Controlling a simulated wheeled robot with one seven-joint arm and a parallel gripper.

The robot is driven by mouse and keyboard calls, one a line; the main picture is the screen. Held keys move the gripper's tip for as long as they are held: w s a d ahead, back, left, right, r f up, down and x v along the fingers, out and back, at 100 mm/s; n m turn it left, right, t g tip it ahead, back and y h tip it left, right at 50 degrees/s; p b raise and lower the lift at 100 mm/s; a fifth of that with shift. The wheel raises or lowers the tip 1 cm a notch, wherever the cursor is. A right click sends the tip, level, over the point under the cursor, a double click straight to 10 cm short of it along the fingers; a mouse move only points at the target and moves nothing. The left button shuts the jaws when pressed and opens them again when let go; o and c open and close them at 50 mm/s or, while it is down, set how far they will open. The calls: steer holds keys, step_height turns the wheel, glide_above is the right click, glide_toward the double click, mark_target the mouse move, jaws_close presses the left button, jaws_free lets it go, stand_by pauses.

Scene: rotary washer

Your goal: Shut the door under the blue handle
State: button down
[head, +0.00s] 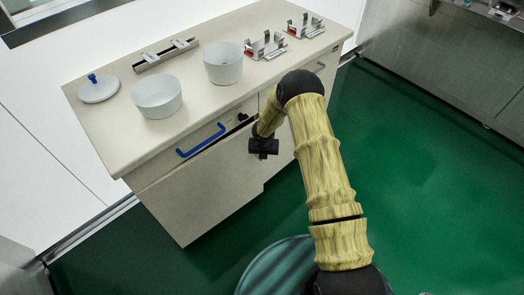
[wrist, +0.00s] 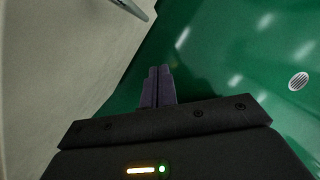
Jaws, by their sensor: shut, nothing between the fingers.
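The blue handle (head: 201,140) is on the drawer front at the left of the beige cabinet. The door (head: 205,190) is the beige panel below it. Its lower right corner makes a step against the neighbouring front, so it appears to stand somewhat out from the cabinet; the exact gap is hard to tell. My gripper (head: 263,147) is at the door's right side, with its fingers hard to see in the head view. In the wrist view my gripper (wrist: 159,73) is shut and empty, beside a beige panel (wrist: 55,70). Contact cannot be told.
On the worktop (head: 125,130) stand a lidded dish (head: 98,90), two white bowls (head: 157,97) and (head: 223,64), a rail (head: 166,54) and metal racks (head: 265,45). A grey handle (head: 319,67) is at the cabinet's right. Green floor (head: 430,190) is clear at right.

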steer(key=v, duration=0.9)
steer(key=shift+w+d+r, duration=0.2)
steer(key=shift+d+r, duration=0.05)
steer(key=shift+r, duration=0.1)
steer(key=shift+r, duration=0.1)
